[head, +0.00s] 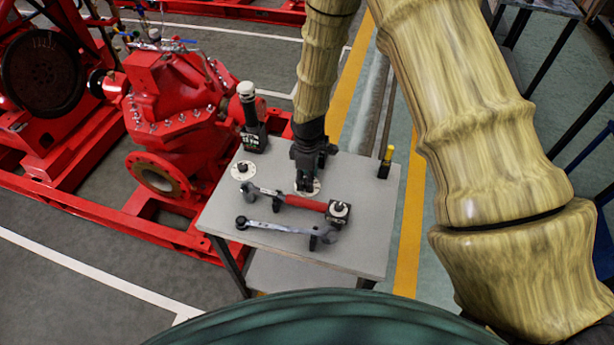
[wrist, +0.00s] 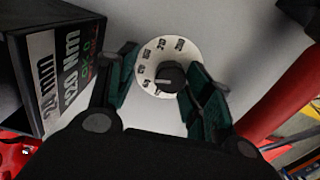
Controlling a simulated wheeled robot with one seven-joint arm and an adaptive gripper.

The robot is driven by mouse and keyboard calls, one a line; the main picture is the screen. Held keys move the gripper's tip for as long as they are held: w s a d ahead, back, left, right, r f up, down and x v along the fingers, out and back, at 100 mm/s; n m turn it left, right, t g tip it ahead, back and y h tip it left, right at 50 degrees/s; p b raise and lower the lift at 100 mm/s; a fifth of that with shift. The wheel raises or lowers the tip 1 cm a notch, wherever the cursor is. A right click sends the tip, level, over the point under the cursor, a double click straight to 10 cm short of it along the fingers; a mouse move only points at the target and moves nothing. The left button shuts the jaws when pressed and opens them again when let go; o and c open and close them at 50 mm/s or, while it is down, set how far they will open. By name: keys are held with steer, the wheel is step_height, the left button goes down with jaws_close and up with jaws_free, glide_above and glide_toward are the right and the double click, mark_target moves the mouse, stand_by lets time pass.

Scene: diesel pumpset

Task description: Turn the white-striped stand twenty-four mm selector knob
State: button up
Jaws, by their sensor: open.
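A black selector knob (wrist: 171,76) with a pale stripe sits on a round white numbered dial (wrist: 182,50) in the wrist view. My gripper (wrist: 160,75) is open, with one dark green finger on each side of the dial. I cannot tell whether either finger touches the knob. In the head view my gripper (head: 308,168) points down over the same dial (head: 308,187), whose rim shows below the fingers while its knob is hidden. A second white dial with a dark knob (head: 243,170) lies to the left on the grey table (head: 340,255).
A black box with a lettered display (wrist: 62,70) stands close left of my gripper; a black-and-white tool (head: 248,105) rises there. A red-handled wrench (head: 300,202), a grey wrench (head: 275,228) and a yellow-topped item (head: 386,160) are on the table. A red pump (head: 165,110) stands left.

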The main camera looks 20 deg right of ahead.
steer(key=shift+s, duration=0.6)
steer(key=shift+s+r, duration=0.35)
steer(key=shift+s, duration=0.15)
steer(key=shift+w+f, duration=0.55)
steer(key=shift+c, duration=0.7)
steer(key=shift+w, duration=0.15)
steer(key=c, duration=0.3)
steer(key=shift+r, duration=0.15)
steer(key=c, duration=0.6)
